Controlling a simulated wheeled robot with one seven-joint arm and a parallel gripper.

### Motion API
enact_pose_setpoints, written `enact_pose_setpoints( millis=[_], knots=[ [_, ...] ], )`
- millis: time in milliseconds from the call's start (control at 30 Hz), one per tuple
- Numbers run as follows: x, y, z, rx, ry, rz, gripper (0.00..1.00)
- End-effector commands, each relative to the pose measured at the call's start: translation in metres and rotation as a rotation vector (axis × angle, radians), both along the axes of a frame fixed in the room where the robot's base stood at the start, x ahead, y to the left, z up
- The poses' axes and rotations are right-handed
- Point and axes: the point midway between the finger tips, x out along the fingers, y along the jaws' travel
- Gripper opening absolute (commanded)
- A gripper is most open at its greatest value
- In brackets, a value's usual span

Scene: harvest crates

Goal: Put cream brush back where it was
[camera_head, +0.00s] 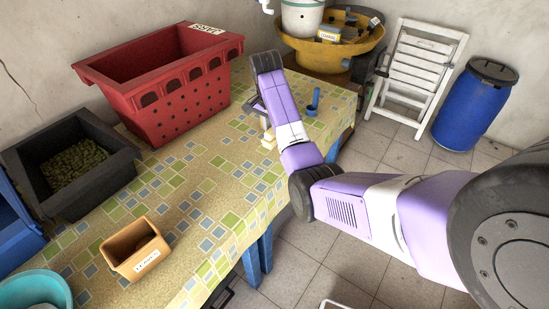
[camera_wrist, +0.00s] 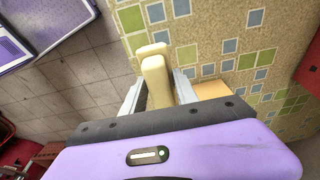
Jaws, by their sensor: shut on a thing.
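The cream brush (camera_head: 267,141) shows as a small pale block just beyond my arm, over the far right part of the table. In the wrist view the cream brush (camera_wrist: 156,78) is between the two fingers of my gripper (camera_wrist: 159,92), which is shut on it. In the head view my arm mostly hides the gripper. Tiled-pattern cloth lies below the brush; I cannot tell whether the brush touches it.
On the table (camera_head: 205,195) stand a red crate (camera_head: 187,108), a dark grey crate (camera_head: 72,192) with green contents and a small orange bin (camera_head: 135,262). A small blue item (camera_head: 313,103) is near the far right edge. The table's middle is clear.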

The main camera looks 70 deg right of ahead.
Motion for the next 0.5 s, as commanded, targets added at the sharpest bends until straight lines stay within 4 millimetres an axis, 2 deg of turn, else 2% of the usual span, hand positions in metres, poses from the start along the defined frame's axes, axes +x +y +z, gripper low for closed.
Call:
enact_pose_setpoints(
  millis=[100,200,367,500],
  knots=[
    [-0.001,0.000,-0.024,0.002,0.003,0.000,0.00],
    [-0.001,0.000,-0.040,0.001,0.002,0.000,0.00],
    [0.000,0.000,-0.052,0.000,0.000,0.000,0.00],
    [-0.001,0.001,-0.070,0.002,0.002,0.000,0.00]
  ],
)
